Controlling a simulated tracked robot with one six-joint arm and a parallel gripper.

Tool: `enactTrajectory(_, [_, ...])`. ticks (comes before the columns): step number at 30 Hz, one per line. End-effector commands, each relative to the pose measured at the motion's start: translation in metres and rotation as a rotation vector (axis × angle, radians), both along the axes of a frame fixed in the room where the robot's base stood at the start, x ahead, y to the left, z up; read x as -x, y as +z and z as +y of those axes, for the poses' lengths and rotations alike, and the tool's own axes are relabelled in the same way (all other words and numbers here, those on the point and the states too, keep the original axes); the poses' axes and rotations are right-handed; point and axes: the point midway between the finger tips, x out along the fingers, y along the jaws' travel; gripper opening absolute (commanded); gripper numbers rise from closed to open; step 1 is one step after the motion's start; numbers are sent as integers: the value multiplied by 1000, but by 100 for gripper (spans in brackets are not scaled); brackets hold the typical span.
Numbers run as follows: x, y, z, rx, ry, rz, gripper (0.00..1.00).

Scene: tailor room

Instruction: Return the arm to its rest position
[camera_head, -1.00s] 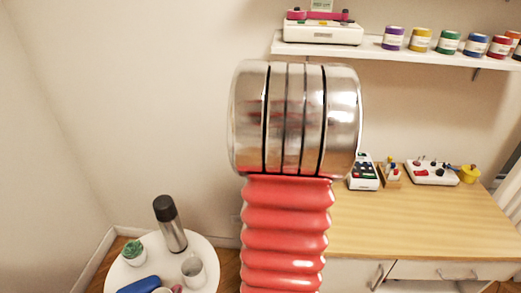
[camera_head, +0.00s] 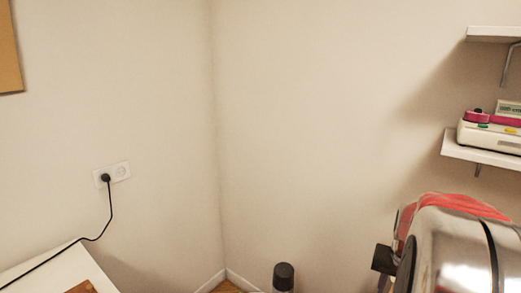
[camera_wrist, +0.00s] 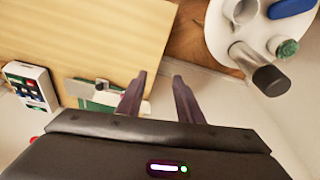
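My arm shows at the lower right of the head view as a shiny metal joint with a red ribbed sleeve behind it. My gripper (camera_wrist: 159,76) shows in the wrist view with its two dark fingers apart and nothing between them. It points down past the edge of the wooden desk (camera_wrist: 95,35), with the fingers over the gap between the desk and the round white table (camera_wrist: 218,45). I cannot clearly make out the fingers in the head view.
A dark-capped flask (camera_wrist: 268,78), a potted plant (camera_wrist: 286,47) and a mug (camera_wrist: 240,50) are on the round table. In the head view, a wall shelf (camera_head: 480,153) is near my arm; a plugged cable (camera_head: 108,210) is left.

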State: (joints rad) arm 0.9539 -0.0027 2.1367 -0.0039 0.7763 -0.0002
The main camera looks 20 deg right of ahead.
Motion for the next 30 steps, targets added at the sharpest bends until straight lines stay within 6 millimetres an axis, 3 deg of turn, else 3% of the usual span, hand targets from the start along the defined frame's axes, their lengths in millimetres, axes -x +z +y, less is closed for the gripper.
enactTrajectory(3, [-13, 12, 44, 2, 84, -2, 33])
enactTrajectory(15, [-31, 40, 176, 25, 363, -29, 33])
enactTrajectory(30, [-20, 65, 304, 81, 711, -126, 33])
